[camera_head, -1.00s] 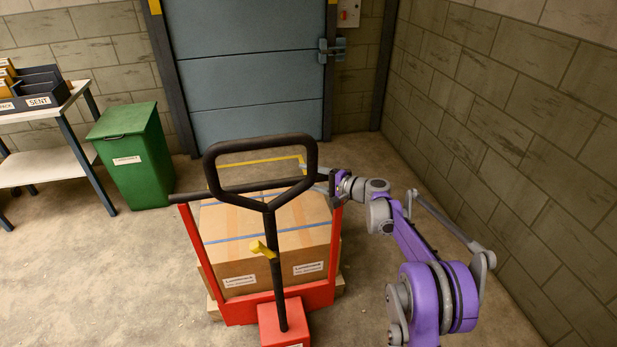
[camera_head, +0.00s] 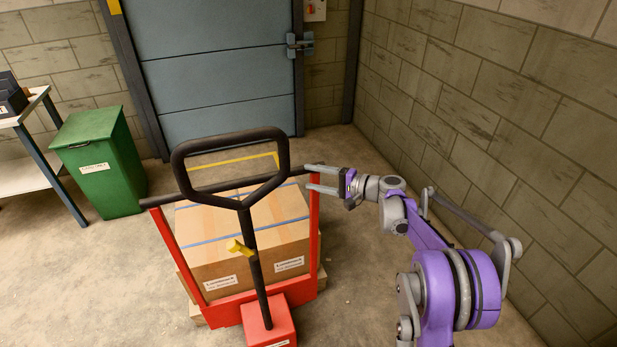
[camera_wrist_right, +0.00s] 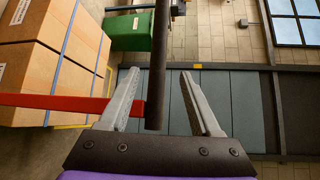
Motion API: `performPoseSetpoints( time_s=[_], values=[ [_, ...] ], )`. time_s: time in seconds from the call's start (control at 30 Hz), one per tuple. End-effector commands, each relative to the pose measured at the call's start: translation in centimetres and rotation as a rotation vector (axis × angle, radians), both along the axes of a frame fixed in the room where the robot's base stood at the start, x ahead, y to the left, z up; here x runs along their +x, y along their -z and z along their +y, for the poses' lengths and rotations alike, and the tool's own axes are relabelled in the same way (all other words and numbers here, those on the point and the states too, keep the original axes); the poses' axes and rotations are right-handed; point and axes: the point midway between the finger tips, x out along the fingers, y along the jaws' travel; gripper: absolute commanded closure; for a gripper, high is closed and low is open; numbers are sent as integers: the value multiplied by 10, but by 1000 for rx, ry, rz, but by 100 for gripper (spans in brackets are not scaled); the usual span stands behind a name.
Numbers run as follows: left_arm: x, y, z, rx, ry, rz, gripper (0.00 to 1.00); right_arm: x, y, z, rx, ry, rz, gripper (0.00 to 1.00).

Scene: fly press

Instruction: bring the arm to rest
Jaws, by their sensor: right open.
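My right gripper (camera_head: 307,177) is open and empty at the right end of the black push bar (camera_head: 157,202) of a red pallet truck (camera_head: 267,324). In the right wrist view, my two grey fingers (camera_wrist_right: 160,73) are spread, and the bar's black end (camera_wrist_right: 157,100) shows between them. I cannot tell whether they touch it. My purple and grey right arm (camera_head: 450,275) reaches in from the lower right, bent at the elbow. My left gripper is not in view.
A strapped cardboard box (camera_head: 240,240) rides on the truck. A green bin (camera_head: 103,165) and a shelf table (camera_head: 28,180) stand at left. A blue-grey door (camera_head: 215,80) is behind. A block wall (camera_head: 500,120) rises close to the right of my arm; some floor lies between.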

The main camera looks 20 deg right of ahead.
Motion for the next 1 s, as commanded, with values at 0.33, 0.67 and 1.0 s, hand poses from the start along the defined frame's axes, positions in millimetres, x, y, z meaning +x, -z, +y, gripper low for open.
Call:
performPoseSetpoints(
  time_s=[0.33, 0.67, 1.0],
  values=[
    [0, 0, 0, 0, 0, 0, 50, 0, 0, 1, -2, 0, 1, 36],
    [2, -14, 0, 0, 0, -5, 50, -71, -20, 62, -285, -82, 84, 36],
    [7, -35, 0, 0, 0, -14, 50, -227, -15, 101, -808, -215, 146, 36]
  ],
)
